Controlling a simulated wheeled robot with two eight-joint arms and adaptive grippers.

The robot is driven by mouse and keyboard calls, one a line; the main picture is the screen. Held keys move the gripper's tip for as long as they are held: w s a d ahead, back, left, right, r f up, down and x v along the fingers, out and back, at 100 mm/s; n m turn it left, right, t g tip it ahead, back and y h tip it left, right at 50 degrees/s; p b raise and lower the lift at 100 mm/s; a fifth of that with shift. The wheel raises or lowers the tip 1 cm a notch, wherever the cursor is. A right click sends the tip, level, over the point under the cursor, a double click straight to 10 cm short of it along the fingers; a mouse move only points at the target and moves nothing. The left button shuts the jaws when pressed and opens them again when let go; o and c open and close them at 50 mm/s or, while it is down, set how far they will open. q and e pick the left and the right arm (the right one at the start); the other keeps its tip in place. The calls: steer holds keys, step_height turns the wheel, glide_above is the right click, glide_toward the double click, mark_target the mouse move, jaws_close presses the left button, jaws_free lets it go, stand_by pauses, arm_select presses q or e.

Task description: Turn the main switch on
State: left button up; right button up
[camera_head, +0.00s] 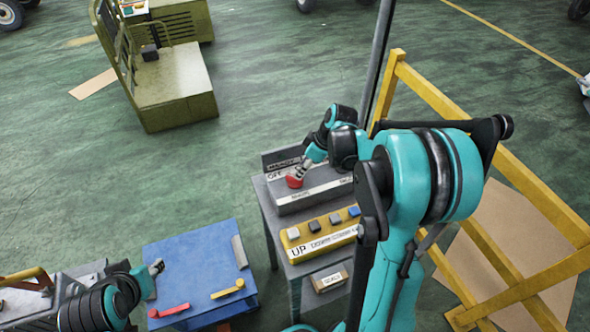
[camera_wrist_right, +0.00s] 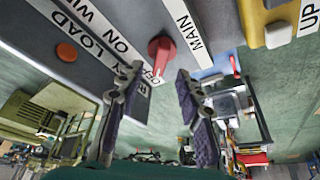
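The red main switch (camera_head: 294,181) sits on the grey sloped control panel (camera_head: 322,192), close to the "OFF" label. In the right wrist view the red switch knob (camera_wrist_right: 161,56) shows beside a "MAIN" label, just beyond and between my fingertips. My right gripper (camera_head: 303,168) is at the switch; in the wrist view its two fingers (camera_wrist_right: 157,78) are apart, with a gap between them. I cannot tell whether either finger touches the knob. My left gripper (camera_head: 156,267) is over the left edge of the blue table, away from the panel; its fingers are too small to read.
A yellow button box (camera_head: 318,240) marked "UP" stands in front of the panel on a grey stand. A blue table (camera_head: 197,262) holds red and yellow handles. A yellow wooden barrier (camera_head: 520,190) is at the right. An orange button (camera_wrist_right: 67,52) is near the switch.

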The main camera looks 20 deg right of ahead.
mark_target(295, 180)
steer(key=b+x, duration=0.1)
steer(key=x, duration=0.5)
steer(key=shift+r, duration=0.1)
jaws_close()
